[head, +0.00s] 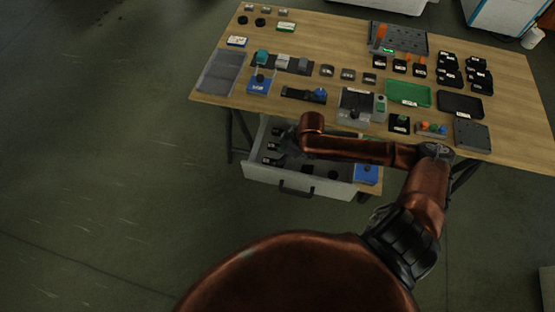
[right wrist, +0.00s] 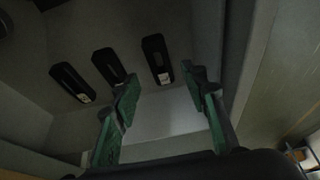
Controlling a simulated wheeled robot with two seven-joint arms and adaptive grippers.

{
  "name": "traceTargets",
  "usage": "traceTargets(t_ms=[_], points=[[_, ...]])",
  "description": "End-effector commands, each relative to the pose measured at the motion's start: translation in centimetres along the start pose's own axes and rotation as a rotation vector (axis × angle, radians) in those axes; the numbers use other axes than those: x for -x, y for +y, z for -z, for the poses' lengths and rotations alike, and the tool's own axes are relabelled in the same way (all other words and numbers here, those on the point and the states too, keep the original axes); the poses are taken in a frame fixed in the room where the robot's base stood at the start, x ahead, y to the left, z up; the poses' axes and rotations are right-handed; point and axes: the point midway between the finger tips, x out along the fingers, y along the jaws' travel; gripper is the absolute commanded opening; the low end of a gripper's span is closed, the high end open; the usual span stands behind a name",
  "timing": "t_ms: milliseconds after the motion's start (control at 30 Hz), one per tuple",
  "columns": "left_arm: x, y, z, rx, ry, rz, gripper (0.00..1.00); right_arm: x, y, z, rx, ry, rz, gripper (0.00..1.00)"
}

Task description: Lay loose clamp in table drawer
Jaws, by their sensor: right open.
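The table drawer (head: 262,177) stands pulled out below the near edge of the table. Several dark clamp-like pieces lie at its left end. In the right wrist view three dark, labelled pieces lie apart in a row: a left one (right wrist: 72,82), a middle one (right wrist: 109,66) and a right one (right wrist: 157,59). I cannot tell which of them is the loose clamp. My right gripper (right wrist: 160,80) is open, with its green fingers over the drawer and nothing between them. In the head view my right arm hides part of the drawer and most of that gripper. My left gripper is not in view.
A blue box (head: 366,174) is at the drawer's right end. The floor at left is clear.

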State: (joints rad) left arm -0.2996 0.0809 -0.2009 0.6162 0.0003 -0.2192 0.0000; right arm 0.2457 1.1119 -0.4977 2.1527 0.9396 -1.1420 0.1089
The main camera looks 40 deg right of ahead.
Motion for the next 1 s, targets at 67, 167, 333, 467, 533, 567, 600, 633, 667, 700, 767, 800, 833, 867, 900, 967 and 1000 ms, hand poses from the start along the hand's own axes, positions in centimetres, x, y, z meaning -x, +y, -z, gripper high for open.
traceTargets(t_ms=[67,167,333,467,533,567,600,633,667,700,767,800,833,867,900,967,1000], points=[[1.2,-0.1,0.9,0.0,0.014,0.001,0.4,2.5,0.1,0.2,0.002,0.001,-0.004,0.4],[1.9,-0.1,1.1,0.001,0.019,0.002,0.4,4.5,0.1,0.2,0.002,0.001,-0.004,0.4],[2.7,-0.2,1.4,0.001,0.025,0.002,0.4,6.7,0.0,0.1,0.0,0.001,-0.001,0.4],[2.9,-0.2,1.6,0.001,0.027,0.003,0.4,7.4,0.0,0.1,0.0,0.001,0.0,0.4],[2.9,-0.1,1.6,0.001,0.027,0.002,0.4,7.5,0.0,0.0,-0.001,0.0,0.0,0.4],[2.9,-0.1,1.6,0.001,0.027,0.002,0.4,7.5,0.0,0.0,-0.001,0.0,0.0,0.4],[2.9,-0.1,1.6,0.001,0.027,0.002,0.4,7.5,0.0,0.0,-0.001,0.0,0.001,0.4],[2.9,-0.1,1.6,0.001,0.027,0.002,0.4,7.5,0.0,0.0,-0.001,0.0,0.001,0.4],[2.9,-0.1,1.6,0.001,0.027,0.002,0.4,7.5,0.0,0.0,-0.001,0.0,0.001,0.4],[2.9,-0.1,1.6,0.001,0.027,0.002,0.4,7.5,0.0,0.0,-0.001,0.0,0.001,0.4],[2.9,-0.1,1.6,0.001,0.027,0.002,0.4,7.5,0.0,0.0,-0.001,0.0,0.001,0.4],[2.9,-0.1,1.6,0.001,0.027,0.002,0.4,7.5,0.0,0.0,-0.001,0.0,0.001,0.4],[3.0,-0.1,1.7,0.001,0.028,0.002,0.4,7.5,0.0,0.1,-0.001,0.001,0.001,0.4],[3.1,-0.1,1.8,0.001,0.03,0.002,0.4,7.7,0.0,0.1,-0.001,0.002,0.0,0.4],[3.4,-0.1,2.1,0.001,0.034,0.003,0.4,8.1,0.0,0.3,-0.001,0.003,-0.002,0.4],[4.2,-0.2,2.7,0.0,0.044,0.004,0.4,9.2,0.0,0.6,-0.002,0.008,-0.006,0.4],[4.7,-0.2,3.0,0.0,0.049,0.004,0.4,9.8,0.1,0.7,-0.004,0.011,-0.009,0.4]])
